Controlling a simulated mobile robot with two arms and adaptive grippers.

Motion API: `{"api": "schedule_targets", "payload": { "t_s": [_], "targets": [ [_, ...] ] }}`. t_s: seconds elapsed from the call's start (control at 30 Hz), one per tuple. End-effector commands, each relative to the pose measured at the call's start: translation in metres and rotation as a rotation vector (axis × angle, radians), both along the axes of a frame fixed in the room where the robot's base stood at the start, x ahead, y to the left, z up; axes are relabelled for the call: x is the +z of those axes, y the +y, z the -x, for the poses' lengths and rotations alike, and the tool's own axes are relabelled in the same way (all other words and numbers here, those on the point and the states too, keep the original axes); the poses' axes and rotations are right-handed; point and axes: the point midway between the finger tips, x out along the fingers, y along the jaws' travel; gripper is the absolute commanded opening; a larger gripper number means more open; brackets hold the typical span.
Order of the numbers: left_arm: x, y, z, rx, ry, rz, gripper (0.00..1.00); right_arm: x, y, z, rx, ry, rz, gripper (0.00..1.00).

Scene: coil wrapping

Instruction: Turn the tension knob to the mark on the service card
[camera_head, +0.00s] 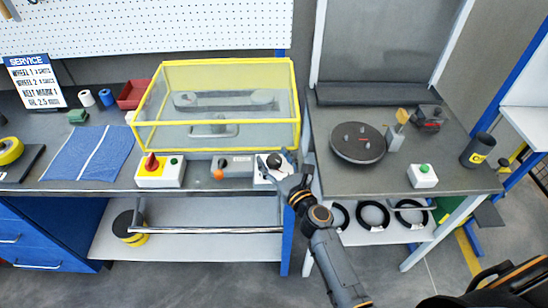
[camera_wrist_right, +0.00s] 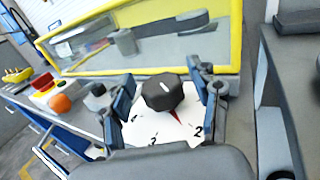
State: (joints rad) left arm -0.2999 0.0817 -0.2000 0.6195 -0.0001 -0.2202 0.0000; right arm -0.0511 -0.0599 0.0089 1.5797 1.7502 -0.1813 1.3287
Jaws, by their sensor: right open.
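In the head view the knob (camera_head: 274,161) is at the bench's front edge, right of the small control boxes. My right gripper (camera_wrist_right: 160,90) is open, one blue-padded finger on each side of the knob; I cannot tell whether they touch it. It also shows over the dial in the head view (camera_head: 277,169). The service card (camera_head: 35,82) stands at the back left; its belt line appears to read mark 1. My left gripper is not in view.
A yellow-framed clear guard (camera_head: 218,137) stands right behind the knob. To its left are a grey box with an orange ball knob (camera_head: 219,174) and a white box with a red switch (camera_head: 152,164). A second table (camera_head: 350,182) with a round disc (camera_head: 358,143) is at right.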

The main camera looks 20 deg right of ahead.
Motion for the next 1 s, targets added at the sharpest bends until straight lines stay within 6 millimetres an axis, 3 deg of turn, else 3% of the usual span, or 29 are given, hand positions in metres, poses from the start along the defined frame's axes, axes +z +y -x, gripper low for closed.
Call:
{"api": "schedule_targets", "payload": {
  "t_s": [0.3, 0.5, 0.6, 1.0],
  "targets": [
    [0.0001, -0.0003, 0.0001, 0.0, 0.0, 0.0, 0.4, -0.0004, 0.0005, -0.0024, 0.0, 0.001, 0.0, 0.62],
    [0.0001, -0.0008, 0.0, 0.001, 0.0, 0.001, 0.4, -0.0004, 0.0005, -0.0022, 0.0, 0.001, 0.0, 0.21],
    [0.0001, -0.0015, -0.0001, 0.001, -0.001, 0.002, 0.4, -0.0004, 0.0006, -0.0021, 0.0, 0.001, 0.0, 0.07],
    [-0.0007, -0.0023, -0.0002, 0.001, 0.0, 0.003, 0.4, -0.0003, -0.0009, -0.0025, 0.085, 0.0, 0.006, 0.06]
  ]
}}
